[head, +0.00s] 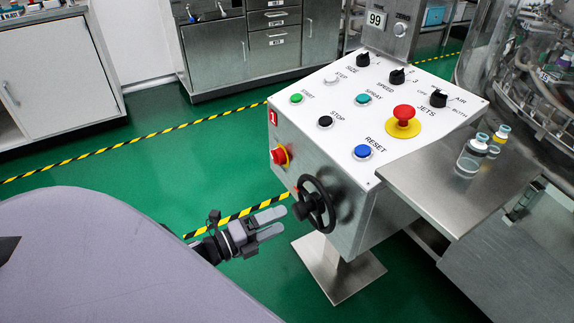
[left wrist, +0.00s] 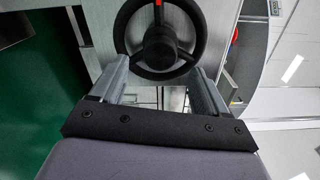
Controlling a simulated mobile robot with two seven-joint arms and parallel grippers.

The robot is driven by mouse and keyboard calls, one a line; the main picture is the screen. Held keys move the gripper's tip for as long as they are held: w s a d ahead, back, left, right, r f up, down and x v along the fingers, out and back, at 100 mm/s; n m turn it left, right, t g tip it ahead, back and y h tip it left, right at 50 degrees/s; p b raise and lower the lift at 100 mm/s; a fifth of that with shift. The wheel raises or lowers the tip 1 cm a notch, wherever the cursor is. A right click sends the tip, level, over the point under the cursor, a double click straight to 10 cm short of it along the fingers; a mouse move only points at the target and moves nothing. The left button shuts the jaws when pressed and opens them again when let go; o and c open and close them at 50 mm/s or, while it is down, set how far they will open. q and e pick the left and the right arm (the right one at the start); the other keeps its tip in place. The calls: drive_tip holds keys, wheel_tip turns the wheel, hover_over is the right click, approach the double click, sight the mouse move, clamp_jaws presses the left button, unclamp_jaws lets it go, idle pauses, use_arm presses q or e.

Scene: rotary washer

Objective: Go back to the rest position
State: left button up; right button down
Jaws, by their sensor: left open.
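My left gripper (head: 272,223) is in the lower middle of the head view, pointing right toward the control box. Its two fingers are apart with nothing between them. In the left wrist view the open gripper (left wrist: 158,82) has its fingers either side of the lower part of the black handwheel (left wrist: 160,38). The handwheel (head: 314,203) is mounted on the front of the white control box (head: 330,90); in the head view the fingertips are just left of it. I cannot tell whether they touch it. My right gripper is not in view.
The box top carries several knobs and buttons, with a yellow-based red stop button (head: 404,121). A steel shelf (head: 440,190) with small vials (head: 473,155) is at the right. The glass washer (head: 525,60) stands behind. Green floor (head: 150,165) is clear at the left.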

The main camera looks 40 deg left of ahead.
use_arm(q)
drive_tip(key=shift+d, duration=0.1)
drive_tip(key=shift+s+d+f+n, duration=0.1)
drive_tip(key=shift+d+f+n, duration=0.1)
drive_tip(key=shift+n, duration=0.3)
drive_tip(key=s+d+f+n+g+y, duration=0.25)
drive_tip(key=s+d+n, duration=0.3)
drive_tip(key=n, duration=0.45)
drive_tip(key=s+d+f+n+g+y, duration=0.1)
drive_tip(key=s+d+n+g+y, duration=0.15)
drive_tip(key=s+d+n, duration=0.55)
wheel_tip(320, 180, up, 15)
drive_tip(key=w+a+n+g+p, duration=0.1)
drive_tip(key=a+n+p, duration=0.1)
drive_tip(key=p, duration=1.7)
drive_tip(key=shift+r+n, duration=0.15)
drive_tip(key=shift+n, duration=0.45)
